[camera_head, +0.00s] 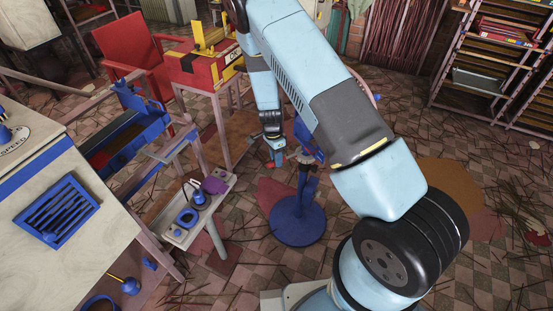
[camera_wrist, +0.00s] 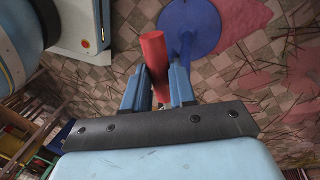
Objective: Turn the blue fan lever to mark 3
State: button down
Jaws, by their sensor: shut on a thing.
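The blue fan stands on the floor with a round blue base (camera_head: 297,222). Its head is largely hidden behind my arm in the head view. The base also shows at the top of the wrist view (camera_wrist: 190,25). My gripper (camera_head: 275,160) is low beside the fan's upper part, to its left. In the wrist view my gripper (camera_wrist: 157,78) is shut on a red cylindrical handle (camera_wrist: 156,62), which sticks out beyond the fingertips and seems to be the fan lever's grip. The mark numbers and the lever's pivot cannot be made out.
A small grey-topped stand (camera_head: 182,228) with blue and purple items is left of the fan. A red box machine (camera_head: 205,65) on a stool and a red chair (camera_head: 128,42) are behind. A bench (camera_head: 30,165) is at left. Shelves (camera_head: 490,55) stand far right.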

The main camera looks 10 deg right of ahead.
jog(key=c, duration=1.3)
grip_release()
jog(key=shift+w, duration=0.35)
jog(key=o, duration=0.4)
jog(key=shift+s, duration=0.15)
jog(key=shift+r, duration=0.1)
jog(key=r, duration=0.4)
jog(key=w+r, duration=0.1)
jog(key=r, duration=0.4)
jog(key=w+a+r, duration=0.1)
jog(key=r, duration=0.3)
jog(key=shift+w+r, duration=0.15)
jog(key=shift+w, duration=0.1)
